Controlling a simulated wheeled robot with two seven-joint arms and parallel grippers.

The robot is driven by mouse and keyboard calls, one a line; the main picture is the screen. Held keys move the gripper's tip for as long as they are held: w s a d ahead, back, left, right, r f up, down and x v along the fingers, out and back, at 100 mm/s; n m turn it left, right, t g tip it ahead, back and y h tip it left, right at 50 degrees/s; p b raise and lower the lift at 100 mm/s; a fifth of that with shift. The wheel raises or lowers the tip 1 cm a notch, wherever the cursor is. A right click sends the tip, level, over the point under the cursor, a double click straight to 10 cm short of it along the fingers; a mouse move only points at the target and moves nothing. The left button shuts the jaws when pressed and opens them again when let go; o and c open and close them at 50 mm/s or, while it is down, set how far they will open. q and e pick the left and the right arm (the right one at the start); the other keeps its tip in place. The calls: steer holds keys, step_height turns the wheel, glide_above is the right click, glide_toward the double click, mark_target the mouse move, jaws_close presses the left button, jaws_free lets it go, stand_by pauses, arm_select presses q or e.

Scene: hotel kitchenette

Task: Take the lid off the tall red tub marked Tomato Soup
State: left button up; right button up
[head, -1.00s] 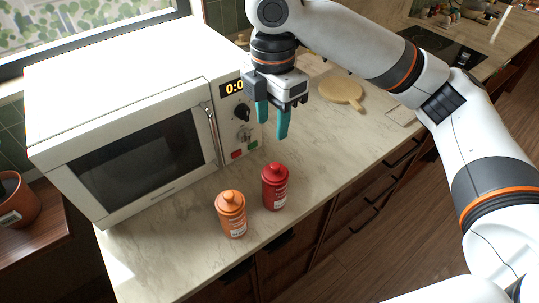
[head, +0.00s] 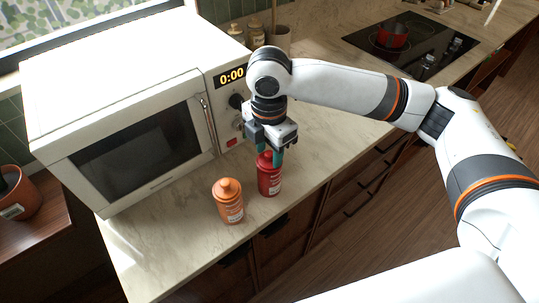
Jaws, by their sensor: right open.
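The tall red tub (head: 269,182) stands upright on the counter in front of the microwave, with its red knobbed lid (head: 265,159) on top. Its label is too small to read. My right gripper (head: 272,154) points down right over the tub, with its teal fingers open at either side of the lid's top. I cannot tell whether the fingers touch the lid. My left gripper does not show in the head view.
An orange tub (head: 228,202) with a similar lid stands close to the left of the red one. The white microwave (head: 125,100) stands behind them. The counter's front edge is close. A red pot (head: 392,36) sits on the black cooktop (head: 410,50) at the back right.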

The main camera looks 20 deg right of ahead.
jaws_close()
steer(key=shift+r, duration=0.15)
